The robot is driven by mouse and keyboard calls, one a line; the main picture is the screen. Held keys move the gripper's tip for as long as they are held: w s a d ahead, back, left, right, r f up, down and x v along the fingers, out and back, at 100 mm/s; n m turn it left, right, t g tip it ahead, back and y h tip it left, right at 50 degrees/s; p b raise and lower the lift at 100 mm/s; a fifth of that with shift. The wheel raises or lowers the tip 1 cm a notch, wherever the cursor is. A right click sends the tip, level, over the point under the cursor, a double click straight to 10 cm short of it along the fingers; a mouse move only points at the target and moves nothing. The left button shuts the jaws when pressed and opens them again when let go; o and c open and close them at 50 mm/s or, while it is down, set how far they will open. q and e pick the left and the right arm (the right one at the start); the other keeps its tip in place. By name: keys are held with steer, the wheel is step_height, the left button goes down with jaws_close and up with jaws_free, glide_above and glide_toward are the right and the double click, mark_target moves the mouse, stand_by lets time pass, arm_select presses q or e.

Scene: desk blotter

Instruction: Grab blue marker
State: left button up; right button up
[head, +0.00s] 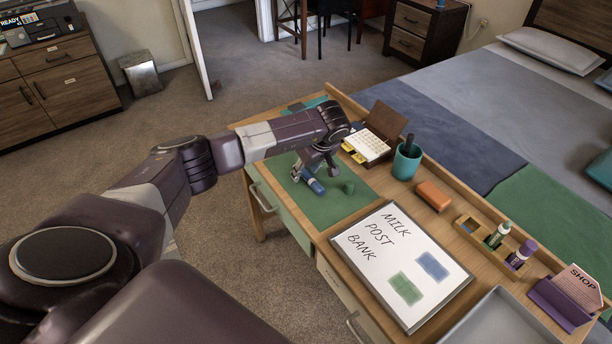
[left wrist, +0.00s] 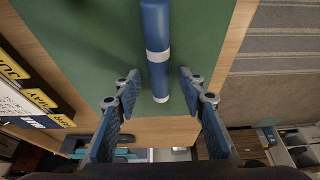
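The blue marker (head: 317,187) lies on the green desk blotter (head: 340,207) under my left gripper (head: 309,174). In the left wrist view, the marker (left wrist: 156,30) is a blue cylinder with a white band and a pale end. My left gripper (left wrist: 160,82) is open there, with one finger on each side of the marker's pale end and a visible gap on both sides. Part of the marker is hidden by the gripper in the head view, and it runs out of the top of the wrist view. My right gripper is not in view.
Nearby are a flip calendar (head: 367,144), a teal cup (head: 406,163), an orange block (head: 433,196) and a whiteboard (head: 390,250). A wooden holder (head: 471,226) has green and purple markers.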

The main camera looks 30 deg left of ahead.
arm_select(q)
jaws_close()
